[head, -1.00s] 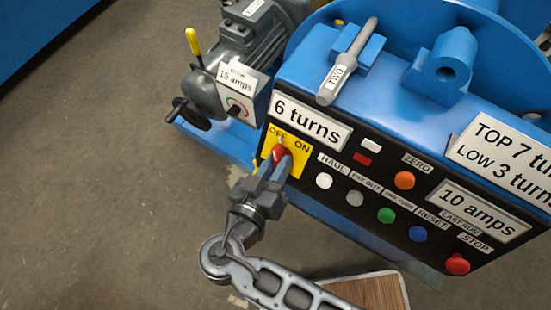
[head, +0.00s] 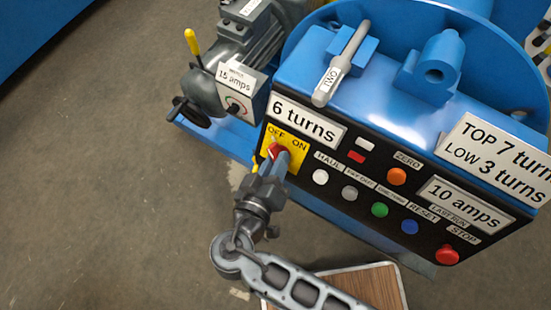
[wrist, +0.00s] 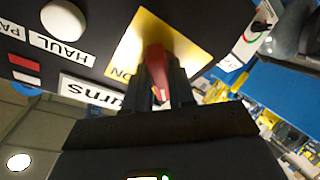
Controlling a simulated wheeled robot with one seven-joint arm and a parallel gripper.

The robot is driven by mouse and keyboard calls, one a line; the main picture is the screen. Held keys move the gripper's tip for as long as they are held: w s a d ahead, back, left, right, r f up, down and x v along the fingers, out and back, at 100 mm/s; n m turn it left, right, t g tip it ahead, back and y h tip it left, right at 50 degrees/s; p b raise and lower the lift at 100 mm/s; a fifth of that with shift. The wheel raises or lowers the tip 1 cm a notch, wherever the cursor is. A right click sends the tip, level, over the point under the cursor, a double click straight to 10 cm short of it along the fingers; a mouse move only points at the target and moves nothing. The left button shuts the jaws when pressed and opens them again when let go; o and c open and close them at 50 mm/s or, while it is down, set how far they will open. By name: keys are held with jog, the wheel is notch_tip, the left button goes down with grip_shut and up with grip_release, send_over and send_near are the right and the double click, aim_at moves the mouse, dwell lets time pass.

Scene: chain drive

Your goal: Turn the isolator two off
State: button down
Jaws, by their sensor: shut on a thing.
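The isolator is a red handle (head: 273,149) on a yellow plate (head: 296,158) marked OFF and ON, at the left of the black control panel. My gripper (head: 277,163) is shut on the red handle from the front. In the wrist view the red handle (wrist: 157,72) stands between the two dark fingers, with the yellow plate (wrist: 190,55) behind it. The fingers and wrist hide part of the handle and plate. The handle's tip shows near the OFF word; its exact angle is hard to tell.
A grey handle tagged TWO (head: 342,65) lies on top of the blue housing (head: 300,70). Push buttons, including a white one (head: 320,177) and a red STOP (head: 447,255), sit right of my gripper. A grey motor unit (head: 225,75) stands left. Floor is clear at lower left.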

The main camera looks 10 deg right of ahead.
jog(key=c, duration=1)
grip_release()
jog(key=shift+c, duration=0.2)
jog(key=v, duration=0.8)
jog(key=shift+b, duration=0.4)
